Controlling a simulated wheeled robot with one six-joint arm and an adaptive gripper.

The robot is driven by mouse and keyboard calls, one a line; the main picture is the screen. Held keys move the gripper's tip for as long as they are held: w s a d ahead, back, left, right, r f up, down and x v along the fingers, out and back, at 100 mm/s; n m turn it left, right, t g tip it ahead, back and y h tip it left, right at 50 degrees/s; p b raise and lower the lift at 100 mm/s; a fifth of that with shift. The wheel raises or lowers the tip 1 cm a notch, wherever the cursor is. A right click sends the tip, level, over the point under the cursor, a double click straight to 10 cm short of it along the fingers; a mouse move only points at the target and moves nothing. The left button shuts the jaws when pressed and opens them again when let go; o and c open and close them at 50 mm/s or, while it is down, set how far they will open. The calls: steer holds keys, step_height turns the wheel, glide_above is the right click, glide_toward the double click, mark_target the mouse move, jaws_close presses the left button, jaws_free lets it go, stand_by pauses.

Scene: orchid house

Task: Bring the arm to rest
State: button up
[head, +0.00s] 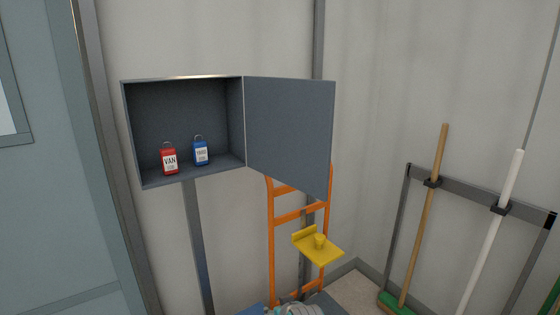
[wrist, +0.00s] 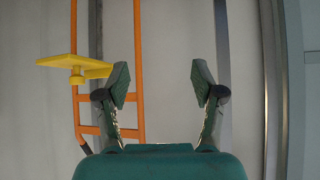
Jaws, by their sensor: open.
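My gripper (wrist: 160,85) shows in the wrist view, its two green fingers spread apart with nothing between them. Behind the fingers are a pale wall and a grey upright post. In the head view only a small part of my arm (head: 298,309) shows at the bottom edge, and my gripper cannot be made out there.
A grey wall cabinet (head: 133,140) stands open, its door (head: 290,130) swung right. Inside are a red VAN padlock-like tag (head: 169,160) and a blue one (head: 201,152). An orange frame (head: 271,240) with a yellow plate (head: 322,250) stands below.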

steer(key=s+d+f+m+t, duration=0.1)
steer(key=s+d+f, duration=0.25)
steer(key=s, duration=0.35)
steer(key=s+d+f+h, duration=0.1)
steer(key=s+d+f, duration=0.2)
steer(key=s+f, duration=0.3)
steer(key=s+d+f+m+t, duration=0.1)
steer(key=s+d+f, duration=0.25)
steer(key=s, duration=0.45)
steer(key=s+d+r+t, duration=0.1)
steer(key=s+d, duration=0.2)
steer(key=s, duration=0.6)
steer(key=s+d+r+t, duration=0.1)
steer(key=s+d, duration=0.1)
steer(key=s, duration=0.6)
steer(key=s+d+r+m+t+h, duration=0.1)
steer(key=s+d+r+h, duration=0.1)
steer(key=s+r, duration=1.3)
steer(key=s+d, duration=0.1)
steer(key=s, duration=0.3)
steer(key=shift+s+d+r+m+t, duration=0.2)
steer(key=shift+s+m+t, duration=0.1)
steer(key=shift+t, duration=0.1)
